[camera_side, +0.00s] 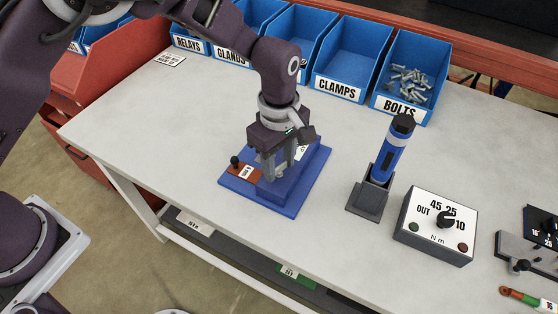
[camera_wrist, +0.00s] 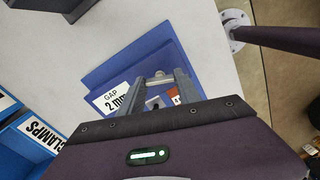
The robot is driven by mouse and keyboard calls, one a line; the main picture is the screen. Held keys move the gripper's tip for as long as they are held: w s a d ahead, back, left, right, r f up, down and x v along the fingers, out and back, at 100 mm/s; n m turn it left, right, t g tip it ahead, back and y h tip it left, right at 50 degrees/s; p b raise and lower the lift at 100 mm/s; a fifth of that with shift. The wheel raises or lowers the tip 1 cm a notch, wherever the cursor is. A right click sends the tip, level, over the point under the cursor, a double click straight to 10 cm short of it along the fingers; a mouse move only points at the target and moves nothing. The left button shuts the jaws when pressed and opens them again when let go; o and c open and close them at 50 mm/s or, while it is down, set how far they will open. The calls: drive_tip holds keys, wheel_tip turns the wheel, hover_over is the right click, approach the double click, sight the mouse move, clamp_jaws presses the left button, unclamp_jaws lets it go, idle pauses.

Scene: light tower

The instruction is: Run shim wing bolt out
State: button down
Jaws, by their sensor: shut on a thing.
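A blue stepped fixture (camera_side: 312,178) sits on the bench below my gripper. The fingers hide most of the bolt in the side view.
A blue driver (camera_side: 390,150) stands in a dark holder (camera_side: 368,199) to the right. A dial box (camera_side: 435,229) marked OUT, 45, 25, 10 is further right. Blue bins, including one of bolts (camera_side: 405,85), line the back. Bench around the fixture is clear.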

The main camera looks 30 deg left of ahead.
sight(279, 166)
drive_tip(key=shift+s+f, duration=0.1)
drive_tip(key=c, duration=0.8)
unclamp_jaws()
drive_tip(key=shift+c, duration=0.2)
wheel_tip(279, 166, up, 7)
drive_tip(key=shift+f, duration=0.1)
drive_tip(key=shift+r, duration=0.2)
